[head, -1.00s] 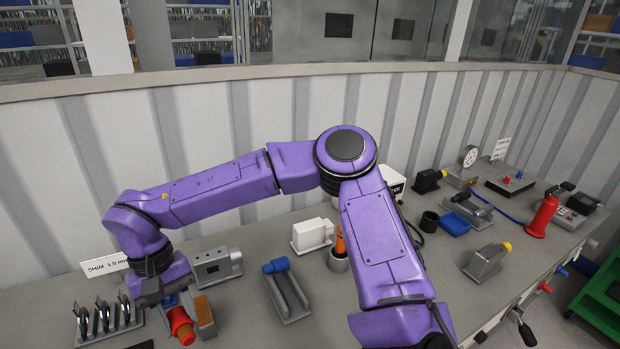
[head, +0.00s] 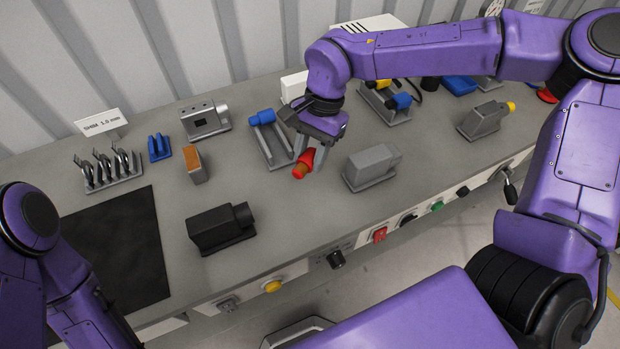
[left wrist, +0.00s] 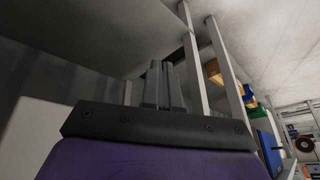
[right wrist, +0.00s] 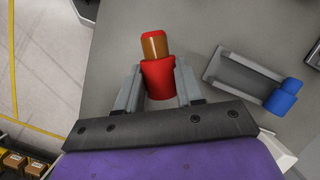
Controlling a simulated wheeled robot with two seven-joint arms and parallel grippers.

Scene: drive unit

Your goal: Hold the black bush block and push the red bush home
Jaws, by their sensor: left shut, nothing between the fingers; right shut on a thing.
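The black bush block (head: 212,232) stands on the bench front, left of centre, with a round black end facing right. The red bush (head: 309,157) has a brown-orange core showing at one end. My right gripper (head: 312,146) is shut on the red bush and holds it right of the black block, apart from it. In the right wrist view the red bush (right wrist: 158,82) sits between the two fingers. My left gripper (left wrist: 164,84) is shut and empty in the left wrist view. The left arm shows at the lower left of the head view, its fingers out of sight.
A grey block (head: 370,168) stands just right of the red bush. A rail stand with a blue piece (head: 262,118) is behind it. An orange-faced block (head: 195,165), a grey holed block (head: 205,121) and a dark mat (head: 112,245) are on the left.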

